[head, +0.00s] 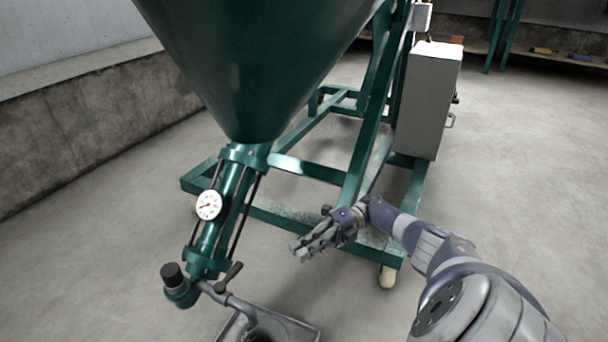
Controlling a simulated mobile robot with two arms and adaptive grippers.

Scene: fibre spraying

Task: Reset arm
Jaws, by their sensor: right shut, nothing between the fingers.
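My right gripper (304,250) is shut and empty. It hangs in the air at the centre of the head view, at the end of my right arm, which comes in from the lower right. It appears just right of the machine's lower pipe section and in front of the green frame. The green spraying machine (250,60) has a large cone hopper, with a pipe section (222,220) below it. A round white gauge (209,205) sits on that section. A valve with a dark lever (230,277) is at its lower end. My left gripper is not in view.
A grey control box (428,100) stands on the green wheeled frame (310,170). A grey metal tray (300,331) lies at the bottom, below the valve. A concrete wall (80,130) runs along the left. The floor at right is clear.

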